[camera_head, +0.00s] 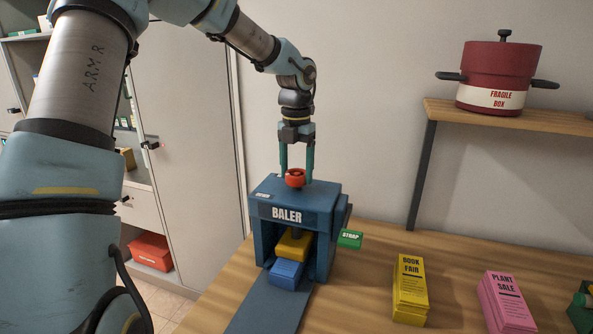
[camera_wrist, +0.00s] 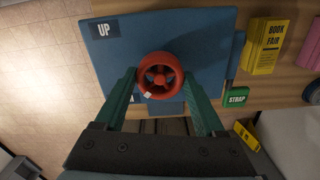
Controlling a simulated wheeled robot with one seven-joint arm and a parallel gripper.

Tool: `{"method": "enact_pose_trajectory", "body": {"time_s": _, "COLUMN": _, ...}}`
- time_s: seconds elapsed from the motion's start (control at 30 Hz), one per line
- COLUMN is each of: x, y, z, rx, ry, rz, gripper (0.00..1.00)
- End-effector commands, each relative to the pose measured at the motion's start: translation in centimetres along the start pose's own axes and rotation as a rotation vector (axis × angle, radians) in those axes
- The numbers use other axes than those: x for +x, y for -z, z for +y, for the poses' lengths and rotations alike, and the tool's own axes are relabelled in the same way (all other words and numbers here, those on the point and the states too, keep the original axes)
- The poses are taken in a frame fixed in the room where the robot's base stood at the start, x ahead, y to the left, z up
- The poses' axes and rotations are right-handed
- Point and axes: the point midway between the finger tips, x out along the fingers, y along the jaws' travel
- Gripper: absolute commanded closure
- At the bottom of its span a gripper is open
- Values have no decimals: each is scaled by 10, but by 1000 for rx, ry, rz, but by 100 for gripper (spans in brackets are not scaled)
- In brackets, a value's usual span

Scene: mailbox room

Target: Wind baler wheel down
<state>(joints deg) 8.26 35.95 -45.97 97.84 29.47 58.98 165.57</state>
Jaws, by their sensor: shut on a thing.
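The blue baler (camera_head: 292,222) stands on the wooden table, with its name on the front. Its red wheel (camera_head: 295,178) sits on top; it also shows in the wrist view (camera_wrist: 160,75) as a spoked ring with a small pale mark at its lower left. My gripper (camera_head: 296,178) points straight down from above, its two green fingers on either side of the wheel, shut on it. In the wrist view the fingertips (camera_wrist: 159,78) flank the wheel. Inside the baler, a yellow block (camera_head: 294,244) lies above a blue block (camera_head: 286,274).
A green strap piece (camera_head: 350,239) sits at the baler's right side. A yellow Book Fair stack (camera_head: 411,285) and a pink Plant Sale stack (camera_head: 505,300) stand to the right. A red pot (camera_head: 499,75) rests on a wall shelf (camera_head: 520,113). A cabinet (camera_head: 190,130) stands left.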

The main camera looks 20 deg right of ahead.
Motion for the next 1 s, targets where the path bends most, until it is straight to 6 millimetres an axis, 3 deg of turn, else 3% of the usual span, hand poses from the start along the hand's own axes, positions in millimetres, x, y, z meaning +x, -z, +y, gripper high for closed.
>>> {"method": "enact_pose_trajectory", "body": {"time_s": 0.23, "x": 0, "y": 0, "z": 0, "rx": 3, "ry": -1, "rz": -1, "gripper": 84}}
{"method": "enact_pose_trajectory", "body": {"time_s": 0.27, "x": 0, "y": 0, "z": 0, "rx": 3, "ry": -1, "rz": -1, "gripper": 27}}
{"method": "enact_pose_trajectory", "body": {"time_s": 0.5, "x": 0, "y": 0, "z": 0, "rx": 1, "ry": -1, "rz": 0, "gripper": 0}}
{"method": "enact_pose_trajectory", "body": {"time_s": 0.8, "x": -2, "y": 0, "z": 0, "rx": 0, "ry": -1, "rz": -1, "gripper": 0}}
{"method": "enact_pose_trajectory", "body": {"time_s": 1.0, "x": -28, "y": -1, "z": 0, "rx": -2, "ry": -2, "rz": -5, "gripper": 0}}
